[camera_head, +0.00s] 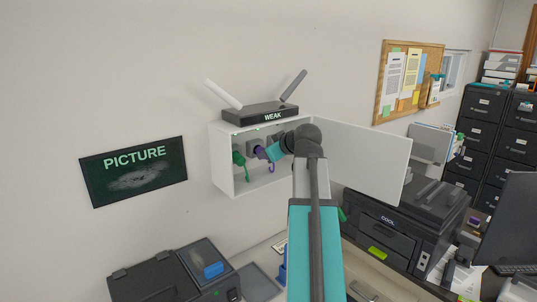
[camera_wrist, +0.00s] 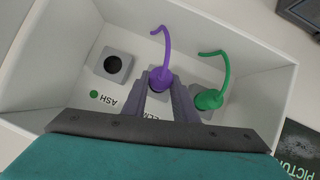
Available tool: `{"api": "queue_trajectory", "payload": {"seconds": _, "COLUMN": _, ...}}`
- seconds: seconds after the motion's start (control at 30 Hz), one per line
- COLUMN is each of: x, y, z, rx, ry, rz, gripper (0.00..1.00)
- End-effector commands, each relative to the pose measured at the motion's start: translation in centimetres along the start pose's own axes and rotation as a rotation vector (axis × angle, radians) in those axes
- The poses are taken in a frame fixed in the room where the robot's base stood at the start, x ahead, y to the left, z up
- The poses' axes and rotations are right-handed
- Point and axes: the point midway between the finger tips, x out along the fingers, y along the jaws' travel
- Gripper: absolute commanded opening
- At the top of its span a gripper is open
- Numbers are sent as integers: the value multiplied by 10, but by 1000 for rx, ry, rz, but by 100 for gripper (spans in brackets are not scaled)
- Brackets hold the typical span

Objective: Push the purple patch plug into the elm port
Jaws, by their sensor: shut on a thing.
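The purple patch plug (camera_wrist: 160,79), with a curled purple tail, is between the fingers of my gripper (camera_wrist: 163,92) in the wrist view. My gripper is shut on it. The plug is at a grey port block in the white wall box (camera_wrist: 62,62); a partly hidden label below it seems to read ELM (camera_wrist: 151,118). The fingers and plug cover the port hole, so I cannot tell how deep the plug sits. In the head view the purple plug (camera_head: 261,153) shows left of my gripper (camera_head: 275,152), inside the box (camera_head: 223,170).
A green plug (camera_wrist: 209,99) sits at the neighbouring port, close to my fingers. The ASH port (camera_wrist: 113,64) on the other side is empty, with a green light (camera_wrist: 94,94) by its label. The box door (camera_head: 368,152) stands open to the right; a router (camera_head: 262,115) sits on top.

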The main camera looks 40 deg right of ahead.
Motion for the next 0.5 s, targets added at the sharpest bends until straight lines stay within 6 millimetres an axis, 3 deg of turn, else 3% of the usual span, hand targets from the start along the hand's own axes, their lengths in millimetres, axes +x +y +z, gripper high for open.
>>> {"api": "queue_trajectory", "payload": {"seconds": 0.5, "x": 8, "y": 0, "z": -5, "rx": 0, "ry": 1, "rz": 0, "gripper": 4}}
